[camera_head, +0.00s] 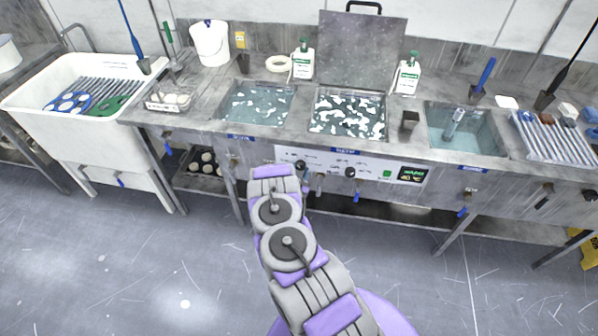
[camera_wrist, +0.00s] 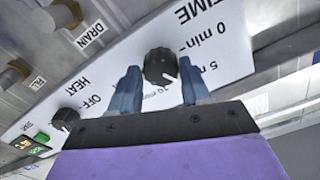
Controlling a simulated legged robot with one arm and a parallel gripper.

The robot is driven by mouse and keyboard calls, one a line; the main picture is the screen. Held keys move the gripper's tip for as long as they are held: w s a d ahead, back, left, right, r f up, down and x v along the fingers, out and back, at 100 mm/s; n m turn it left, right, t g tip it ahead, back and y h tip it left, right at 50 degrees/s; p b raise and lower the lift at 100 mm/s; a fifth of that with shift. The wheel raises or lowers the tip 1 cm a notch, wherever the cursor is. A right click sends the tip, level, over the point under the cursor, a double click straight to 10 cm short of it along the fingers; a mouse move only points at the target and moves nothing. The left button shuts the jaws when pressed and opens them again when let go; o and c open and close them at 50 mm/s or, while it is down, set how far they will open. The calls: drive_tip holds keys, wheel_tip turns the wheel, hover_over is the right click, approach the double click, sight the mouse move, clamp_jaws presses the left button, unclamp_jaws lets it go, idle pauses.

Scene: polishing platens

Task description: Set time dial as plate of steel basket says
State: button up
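The time dial (camera_wrist: 160,66) is a black round knob with a white pointer mark, on a white panel lettered TIME. In the wrist view the lettering is upside down, and the pointer slants to the lower right, between the 5 and 10 minute marks. My gripper (camera_wrist: 160,80) is open, its two blue-grey fingers on either side of the dial with narrow gaps. In the head view the time dial (camera_head: 300,165) shows just past the end of my arm. A small steel basket (camera_head: 168,103) with pale discs stands on the left counter; writing on its plate is too small to read.
A heat dial (camera_wrist: 65,118) sits beside the time dial, with a green-lit switch (camera_wrist: 41,138) farther on. Pipe valves (camera_wrist: 62,14) stick out near the panel. Above are water basins (camera_head: 258,103) and an open lid (camera_head: 360,48). The floor (camera_head: 185,270) to the left is clear.

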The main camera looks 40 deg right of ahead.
drive_tip(key=o, duration=0.4)
drive_tip(key=v, duration=1.7)
drive_tip(key=shift+s+a+p, duration=0.15)
drive_tip(key=shift+p, duration=0.2)
